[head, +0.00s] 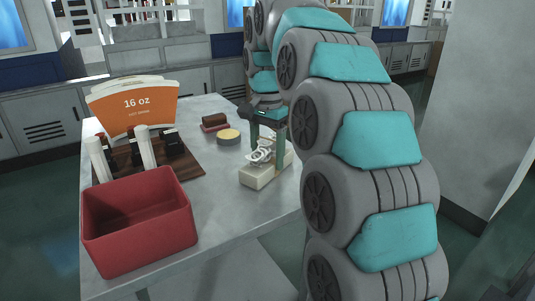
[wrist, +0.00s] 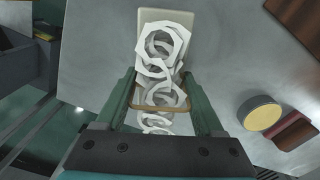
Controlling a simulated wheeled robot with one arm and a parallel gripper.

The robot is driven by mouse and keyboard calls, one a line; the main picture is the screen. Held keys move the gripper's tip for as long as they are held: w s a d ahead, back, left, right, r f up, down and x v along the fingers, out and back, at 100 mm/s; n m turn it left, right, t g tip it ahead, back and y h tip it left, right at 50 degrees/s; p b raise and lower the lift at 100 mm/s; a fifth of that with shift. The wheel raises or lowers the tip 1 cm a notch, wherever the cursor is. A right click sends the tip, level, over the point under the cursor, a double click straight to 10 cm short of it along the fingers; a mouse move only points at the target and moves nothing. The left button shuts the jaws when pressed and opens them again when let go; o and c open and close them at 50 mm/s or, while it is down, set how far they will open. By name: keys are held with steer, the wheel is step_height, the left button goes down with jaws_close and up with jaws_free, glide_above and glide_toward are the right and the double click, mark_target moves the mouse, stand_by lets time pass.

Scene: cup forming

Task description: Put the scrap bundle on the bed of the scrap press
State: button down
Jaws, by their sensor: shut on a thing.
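The scrap bundle is a cluster of white linked rings (head: 262,152). It also shows in the wrist view (wrist: 162,45), with a tan band around its middle. My gripper (head: 267,157) is shut on it, with one green finger on each side. A cream block (head: 258,180) lies directly under the bundle at the table's right side; it looks like the bed of the scrap press, but I cannot be sure. Its far end shows in the wrist view (wrist: 180,15). I cannot tell whether the bundle touches the block.
A red bin (head: 140,225) stands at the table's front left. Behind it, a wooden board (head: 185,175) holds white rolls and dark items. A fan-shaped "16 oz" sheet (head: 135,103) stands at the back. A yellow-topped disc (head: 229,136) and brown block (head: 214,120) lie beyond my gripper.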

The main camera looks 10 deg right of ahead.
steer(key=shift+f, duration=0.1)
jaws_free()
